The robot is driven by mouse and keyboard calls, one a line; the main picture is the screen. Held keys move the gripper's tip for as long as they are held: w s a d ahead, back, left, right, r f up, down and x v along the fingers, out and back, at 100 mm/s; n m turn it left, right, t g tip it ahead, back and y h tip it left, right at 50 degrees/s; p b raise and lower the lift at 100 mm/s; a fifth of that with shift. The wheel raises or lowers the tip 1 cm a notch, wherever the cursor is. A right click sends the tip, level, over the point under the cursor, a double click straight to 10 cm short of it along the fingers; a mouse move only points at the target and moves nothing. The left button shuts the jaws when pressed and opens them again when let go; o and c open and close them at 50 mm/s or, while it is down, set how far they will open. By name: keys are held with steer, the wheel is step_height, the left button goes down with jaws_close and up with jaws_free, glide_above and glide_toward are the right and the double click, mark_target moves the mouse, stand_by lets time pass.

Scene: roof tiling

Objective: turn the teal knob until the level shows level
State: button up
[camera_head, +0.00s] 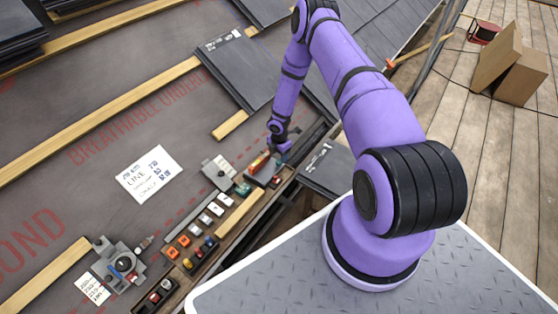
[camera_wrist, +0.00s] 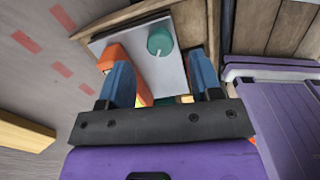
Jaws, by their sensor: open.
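The teal knob (camera_wrist: 160,40) is a short round cylinder on a pale grey plate (camera_wrist: 182,70) in the wrist view. My gripper (camera_wrist: 162,72) is open, with its two blue fingers apart. The knob appears between and beyond the fingertips, and nothing is seen held; I cannot tell whether a finger touches it. An orange body (camera_wrist: 117,58), likely the level, lies left of the knob, partly behind the left finger; its reading cannot be seen. In the head view my gripper (camera_head: 283,149) is low beside a red and yellow bar (camera_head: 259,163), and the knob cannot be made out.
A wooden edge rail (camera_wrist: 125,14) runs behind the plate. In the head view, a tray of small coloured parts (camera_head: 227,228) runs along the roof edge. A clamp-like grey device (camera_head: 122,264) and a white note sheet (camera_head: 149,174) lie left. Dark tiles (camera_head: 240,70) lie above.

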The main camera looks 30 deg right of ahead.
mark_target(279, 161)
steer(key=shift+f, duration=2.05)
steer(key=c, duration=0.9)
